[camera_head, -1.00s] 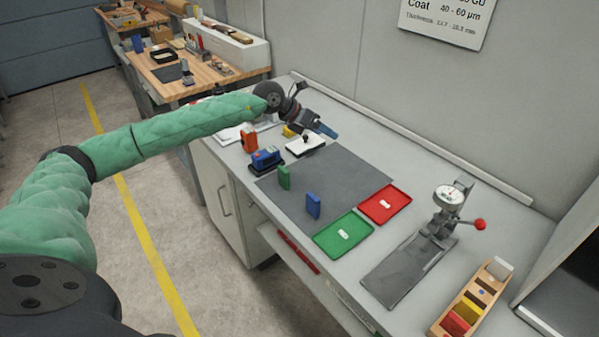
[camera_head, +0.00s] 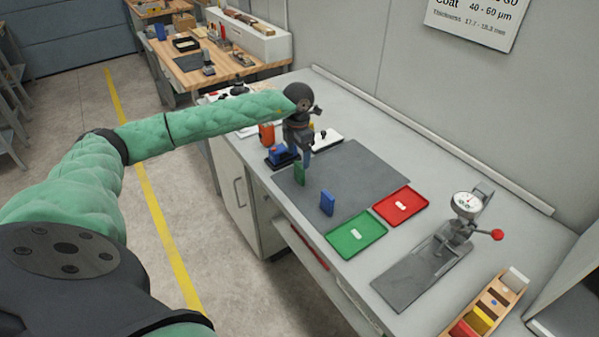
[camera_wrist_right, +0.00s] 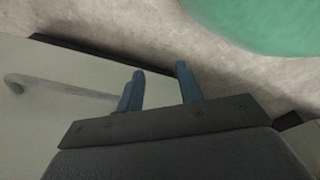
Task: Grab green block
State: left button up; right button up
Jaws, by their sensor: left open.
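The green block (camera_head: 299,174) stands upright on the left part of the dark grey mat (camera_head: 350,165) in the head view. My left gripper (camera_head: 306,158) points down with its blue fingers right at the top of the block. The fingers partly overlap the block in the picture; I cannot tell whether they touch it. The left gripper is open. A blue block (camera_head: 327,203) stands upright on the mat to the right of the green one. In the right wrist view, my right gripper (camera_wrist_right: 160,88) has its blue fingers spread apart with nothing between them.
A green tray (camera_head: 372,229) and a red tray (camera_head: 408,192) lie right of the mat. A blue item (camera_head: 279,154) and an orange item (camera_head: 266,134) stand left of the block. A gauge stand (camera_head: 462,222) is at the right. A cabinet front (camera_wrist_right: 40,110) is below the right gripper.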

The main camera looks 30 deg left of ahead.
aim_at(299, 165)
pick_arm(q)
jog(key=f+p, duration=0.2)
jog(key=f, duration=0.1)
jog(key=f+p, duration=0.1)
jog(key=p, duration=0.1)
jog(key=shift+w+d+f, duration=0.1)
jog(key=shift+w+f, duration=0.15)
jog(key=shift+f, duration=0.55)
jog(key=c, duration=1.1)
pick_arm(e)
jog(key=s+d+f, duration=0.1)
jog(key=s+d, duration=0.1)
jog(key=s, duration=0.7)
jog(key=shift+s+f+g, duration=0.25)
jog(key=shift+s+g, duration=0.15)
